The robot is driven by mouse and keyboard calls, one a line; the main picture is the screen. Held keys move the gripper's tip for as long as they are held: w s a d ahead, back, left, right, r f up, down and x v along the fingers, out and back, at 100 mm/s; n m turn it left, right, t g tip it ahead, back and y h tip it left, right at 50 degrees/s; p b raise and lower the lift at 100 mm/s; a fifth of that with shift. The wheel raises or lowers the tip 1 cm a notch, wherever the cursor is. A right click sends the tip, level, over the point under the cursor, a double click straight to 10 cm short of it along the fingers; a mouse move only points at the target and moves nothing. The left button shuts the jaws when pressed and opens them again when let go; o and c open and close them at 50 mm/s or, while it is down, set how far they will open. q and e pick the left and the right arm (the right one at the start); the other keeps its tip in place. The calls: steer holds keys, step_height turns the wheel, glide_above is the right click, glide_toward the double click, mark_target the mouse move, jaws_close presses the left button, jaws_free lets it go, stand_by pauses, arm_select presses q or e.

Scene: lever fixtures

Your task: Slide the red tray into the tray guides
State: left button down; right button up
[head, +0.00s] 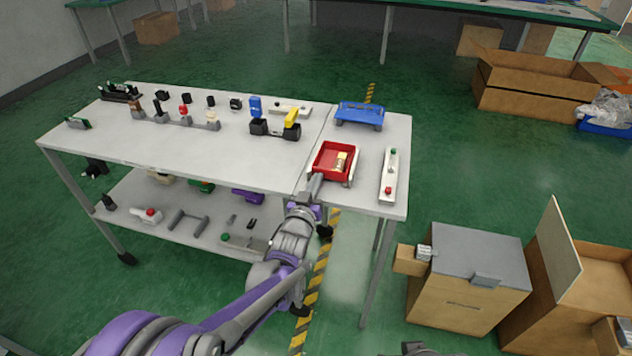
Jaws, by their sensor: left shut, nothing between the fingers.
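The red tray (322,162) is at the front of the table's right part, with a small tan and yellow item (341,161) inside it. Light grey pieces show at its lower edge and front right corner; they look like the tray guides (348,184), mostly hidden under the tray. I cannot tell how far the tray is in them. My left gripper (316,182) is shut and empty, reaching over the table's front edge to the tray's front left side. It is close to the tray; contact cannot be made out.
A blue tray (360,115) on grey supports stands behind the red one. A white panel with green and red buttons (389,175) lies to its right. Lever fixtures (275,130) stand to the left on the table (230,165). Cardboard boxes (465,290) stand on the floor at right.

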arm_select(q)
steer(key=shift+v, duration=1.55)
steer(key=v, duration=1)
steer(key=shift+s, duration=0.2)
steer(key=s+a+f+n+g+y, duration=0.1)
steer(key=s+a+f+g+y, duration=0.25)
steer(key=s+a, duration=0.35)
steer(key=s+a+f+n+g+y, duration=0.1)
steer(key=s+a+f+g+y, duration=0.1)
steer(key=s+a+g, duration=0.4)
steer(key=s+a+f+g, duration=0.1)
steer(key=s+a+f, duration=0.1)
steer(key=s, duration=0.5)
steer(key=s+a+f+g, duration=0.2)
steer(key=s, duration=0.6)
step_height(320, 180, up, 18)
steer(key=w+p, duration=0.1)
steer(key=p, duration=1.5)
steer(key=shift+w+t, duration=0.3)
steer(key=shift+t, duration=0.05)
arm_select(e)
step_height(320, 180, up, 18)
steer(key=w, duration=0.2)
steer(key=shift+t, duration=0.4)
arm_select(q)
steer(key=shift+s+f, duration=0.1)
